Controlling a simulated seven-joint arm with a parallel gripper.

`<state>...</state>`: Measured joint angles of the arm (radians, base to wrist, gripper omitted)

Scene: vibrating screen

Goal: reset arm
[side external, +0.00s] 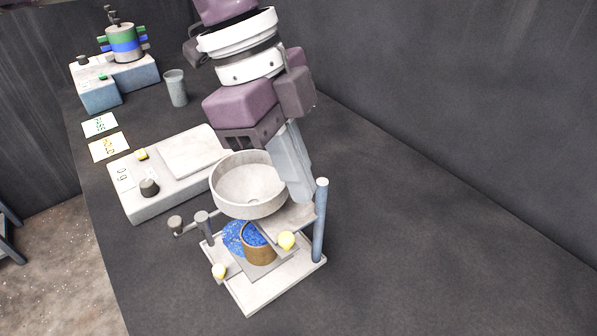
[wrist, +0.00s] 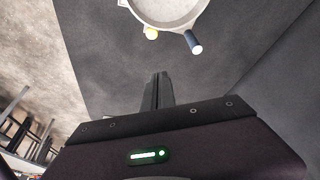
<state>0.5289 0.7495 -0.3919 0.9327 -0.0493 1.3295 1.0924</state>
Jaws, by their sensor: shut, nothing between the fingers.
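My gripper (side external: 299,183) points down in the side external view, just right of and behind a pale round bowl (side external: 252,184) on a stand. The bowl or the post may hide part of the fingertips, and I cannot tell whether they touch the stand. In the wrist view the fingers (wrist: 161,82) are together with nothing between them. The bowl shows at the top edge of that view (wrist: 168,10), ahead of and apart from the fingertips in the picture.
A grey-blue post (side external: 320,222) rises at right. A scale (side external: 165,178), cup (side external: 175,88) and labelled cards stand left. The right table is clear.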

